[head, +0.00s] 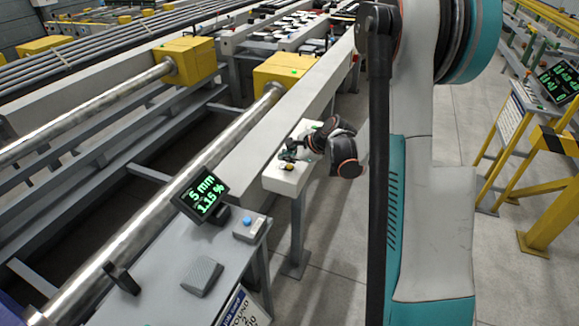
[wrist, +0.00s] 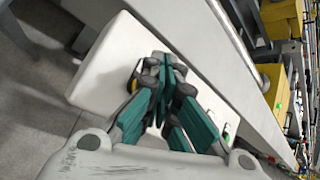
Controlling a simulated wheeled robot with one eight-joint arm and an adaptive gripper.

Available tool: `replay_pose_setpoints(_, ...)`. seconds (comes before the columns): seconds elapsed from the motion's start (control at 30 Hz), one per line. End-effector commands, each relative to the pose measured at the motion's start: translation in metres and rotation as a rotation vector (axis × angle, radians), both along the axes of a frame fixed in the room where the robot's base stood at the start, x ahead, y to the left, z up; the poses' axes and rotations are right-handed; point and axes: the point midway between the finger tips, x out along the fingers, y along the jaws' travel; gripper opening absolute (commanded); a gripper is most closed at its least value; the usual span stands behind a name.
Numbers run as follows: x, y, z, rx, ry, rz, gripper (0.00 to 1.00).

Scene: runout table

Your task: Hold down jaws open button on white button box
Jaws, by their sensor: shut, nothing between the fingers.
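The white button box (head: 284,182) stands on a leg beside the long beam, in the middle of the head view. In the wrist view its pale top (wrist: 108,62) fills the upper left. My gripper (head: 290,155) is over the box, pointing down at its top, with its fingers together and empty. In the wrist view the gripper (wrist: 166,66) covers much of the box top. A yellow-rimmed button (wrist: 134,84) shows just left of the fingers, and a small green spot (wrist: 227,136) shows to the right. Button labels are unreadable. I cannot tell whether the fingertips touch a button.
A steel bar runs into a yellow block (head: 283,72). Floor right of the box is clear.

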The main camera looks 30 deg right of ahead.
Motion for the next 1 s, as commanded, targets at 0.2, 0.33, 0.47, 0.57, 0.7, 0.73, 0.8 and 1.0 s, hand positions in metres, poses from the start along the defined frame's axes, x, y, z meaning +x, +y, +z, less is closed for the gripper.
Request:
replay_pose_setpoints(0.2, 0.0000, 0.0000, 0.0000, 0.000, 0.000, 0.000, 0.00)
replay_pose_setpoints(0.33, 0.0000, 0.0000, 0.0000, 0.000, 0.000, 0.000, 0.00)
replay_pose_setpoints(0.47, -0.0001, 0.0000, -0.0025, 0.000, 0.000, 0.000, 0.00)
replay_pose_setpoints(0.57, -0.0001, 0.0000, -0.0063, 0.000, 0.000, 0.000, 0.00)
replay_pose_setpoints(0.7, -0.0002, 0.0001, -0.0091, 0.000, 0.000, 0.000, 0.00)
replay_pose_setpoints(0.73, -0.0002, 0.0001, -0.0089, 0.000, 0.000, 0.000, 0.00)
replay_pose_setpoints(0.8, -0.0002, 0.0000, -0.0084, 0.000, 0.000, 0.000, 0.00)
replay_pose_setpoints(1.0, -0.0002, 0.0001, -0.0083, 0.000, 0.000, 0.000, 0.00)
